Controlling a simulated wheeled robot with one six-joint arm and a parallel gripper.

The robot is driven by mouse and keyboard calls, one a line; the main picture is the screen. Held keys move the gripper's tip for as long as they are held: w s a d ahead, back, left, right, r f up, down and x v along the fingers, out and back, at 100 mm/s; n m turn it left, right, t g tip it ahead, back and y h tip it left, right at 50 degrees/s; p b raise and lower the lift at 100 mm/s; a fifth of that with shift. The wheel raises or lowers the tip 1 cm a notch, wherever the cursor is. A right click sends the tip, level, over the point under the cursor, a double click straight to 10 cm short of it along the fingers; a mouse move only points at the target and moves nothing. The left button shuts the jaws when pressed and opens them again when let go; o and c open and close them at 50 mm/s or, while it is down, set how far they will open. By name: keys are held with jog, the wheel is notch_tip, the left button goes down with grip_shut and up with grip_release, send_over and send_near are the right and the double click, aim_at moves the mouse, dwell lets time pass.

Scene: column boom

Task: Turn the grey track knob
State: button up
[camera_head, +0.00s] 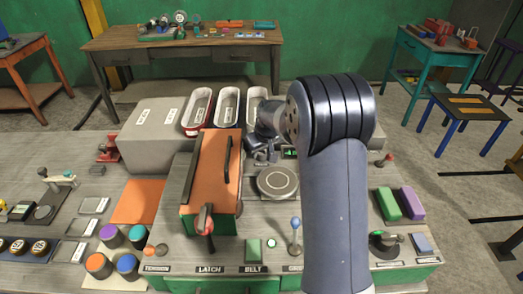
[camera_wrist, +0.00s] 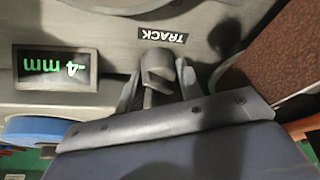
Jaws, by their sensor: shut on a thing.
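The grey track knob (camera_wrist: 157,67) shows in the wrist view, just below the upside-down TRACK label (camera_wrist: 163,36). My gripper (camera_wrist: 157,86) has one finger on each side of the knob and is shut on it. A small display (camera_wrist: 54,68) left of the knob reads -4 mm in green, also upside down. In the head view my gripper (camera_head: 262,154) is low at the back of the console, behind the round grey disc (camera_head: 277,183). The display (camera_head: 290,153) shows beside it. The knob itself cannot be made out there, and my arm covers much of the console's right half.
An orange-topped box (camera_head: 208,175) with a dark handle stands close left of my gripper. Several trays (camera_head: 197,110) lie behind. A blue-knobbed lever (camera_head: 295,235) and a green block (camera_head: 253,250) are at the console's front.

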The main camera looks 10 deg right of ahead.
jog(key=shift+c, duration=1.2)
jog(key=n+b, duration=0.1)
jog(key=n+y+b, duration=0.1)
jog(key=b, duration=0.1)
jog(key=shift+d+f+n, duration=0.1)
jog(key=shift+f+n, duration=0.1)
jog(key=shift+n, duration=0.1)
jog(key=n+y+b, duration=0.1)
jog(key=n, duration=0.1)
jog(key=shift+n+g+b, duration=0.4)
jog(key=n+g+y+b, duration=0.1)
jog(key=n, duration=0.2)
jog(key=shift+w+d+r, duration=0.1)
jog(key=shift+r+n+g+y+b, duration=0.1)
jog(key=shift+n+g+y+b, duration=0.3)
jog(key=shift+n, duration=1.2)
